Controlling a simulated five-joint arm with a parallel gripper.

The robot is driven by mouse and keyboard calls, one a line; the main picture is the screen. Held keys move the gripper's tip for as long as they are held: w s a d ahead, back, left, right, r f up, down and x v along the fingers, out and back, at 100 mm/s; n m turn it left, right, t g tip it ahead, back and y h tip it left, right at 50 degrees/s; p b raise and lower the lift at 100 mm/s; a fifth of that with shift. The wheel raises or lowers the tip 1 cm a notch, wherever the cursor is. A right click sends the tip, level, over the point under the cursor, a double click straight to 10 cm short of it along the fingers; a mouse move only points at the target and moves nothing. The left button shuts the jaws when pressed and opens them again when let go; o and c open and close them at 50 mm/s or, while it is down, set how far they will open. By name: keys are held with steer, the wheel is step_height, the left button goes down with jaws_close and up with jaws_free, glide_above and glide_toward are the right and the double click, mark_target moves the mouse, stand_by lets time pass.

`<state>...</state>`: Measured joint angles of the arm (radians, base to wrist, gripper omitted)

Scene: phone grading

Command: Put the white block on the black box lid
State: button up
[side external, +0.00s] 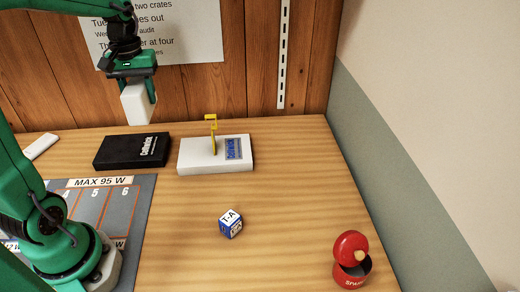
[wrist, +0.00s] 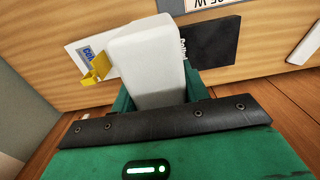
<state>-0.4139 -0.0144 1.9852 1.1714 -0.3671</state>
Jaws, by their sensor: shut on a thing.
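The white block (side external: 138,103) is held upright in my gripper (side external: 136,84), high above the back of the table. My gripper is shut on it. In the wrist view the block (wrist: 147,65) fills the middle and covers part of what lies below. The black box (side external: 132,150) lies flat on the table with pale lettering on its lid, and in the side view it is below the block. Its lid shows in the wrist view (wrist: 212,42) to the right of the block. The block is clear of the lid.
A white box (side external: 190,160) with a blue label and an upright yellow piece (side external: 213,130) stands right of the black box. A white object (side external: 40,146) lies far left.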

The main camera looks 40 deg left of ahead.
steer(key=shift+f, duration=2.55)
steer(key=shift+a, duration=0.1)
glide_toward(132, 147)
steer(key=shift+a, duration=0.1)
steer(key=shift+f, duration=2.05)
steer(key=shift+f, duration=0.15)
steer(key=o, duration=1)
step_height(132, 147, up, 12)
steer(key=shift+r, duration=0.2)
